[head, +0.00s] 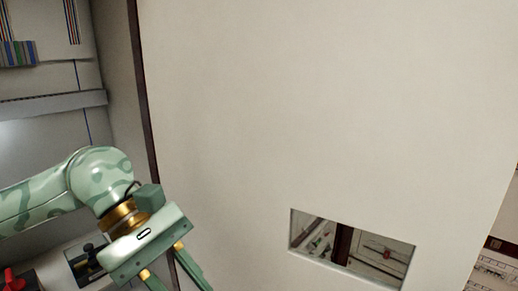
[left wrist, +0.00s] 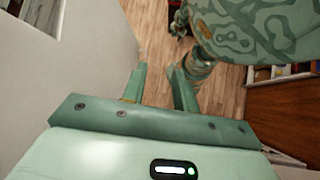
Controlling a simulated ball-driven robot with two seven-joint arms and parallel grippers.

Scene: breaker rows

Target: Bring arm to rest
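My left arm (head: 70,190), green and camouflage-patterned, comes in from the left in the head view. My left gripper (head: 175,274) is at the lower left, in front of the dark edge of a large pale panel, with its fingertips cut off by the frame. In the left wrist view the two fingers of the left gripper (left wrist: 158,70) stand apart with bare wood floor showing between them. It holds nothing. My right gripper cannot be made out in either view.
The large pale panel (head: 300,110) fills most of the head view and has a small window (head: 352,248). An open cabinet (head: 45,110) with wires is at left, with a black switch (head: 88,262) and a red one (head: 10,280). Wood floor (left wrist: 148,20) lies below.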

